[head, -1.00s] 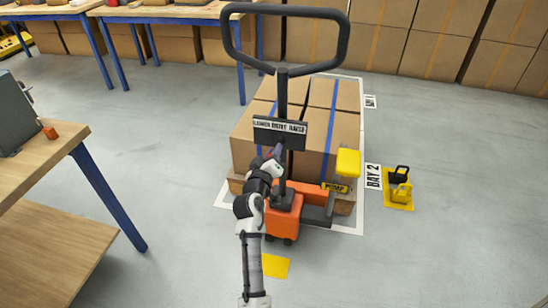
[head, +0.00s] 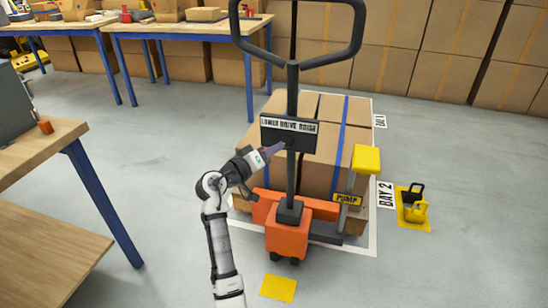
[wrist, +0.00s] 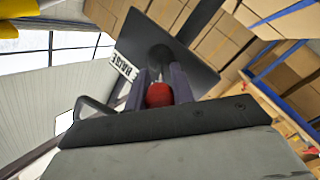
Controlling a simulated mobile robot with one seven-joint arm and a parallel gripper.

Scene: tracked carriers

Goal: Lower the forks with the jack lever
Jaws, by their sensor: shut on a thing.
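The pallet jack (head: 288,238) is orange, with a tall dark post and a loop handle (head: 298,68). A dark plate (head: 290,133) on the post reads LOWER DRIVE RAISE. In the wrist view, the jack lever's red knob (wrist: 160,95) sits between the two fingers of my gripper (wrist: 161,84), which is shut on it, just in front of the plate (wrist: 150,50). In the head view, my gripper (head: 277,148) reaches the plate's lower left from the left. The lever is mostly hidden there. The forks are hidden by the jack and its load.
Stacked cartons (head: 325,115) with blue straps stand behind the post. A yellow PUMP part (head: 366,160) is right of it. Yellow and black padlock-like items (head: 413,205) lie near the BAY 2 sign (head: 385,195).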

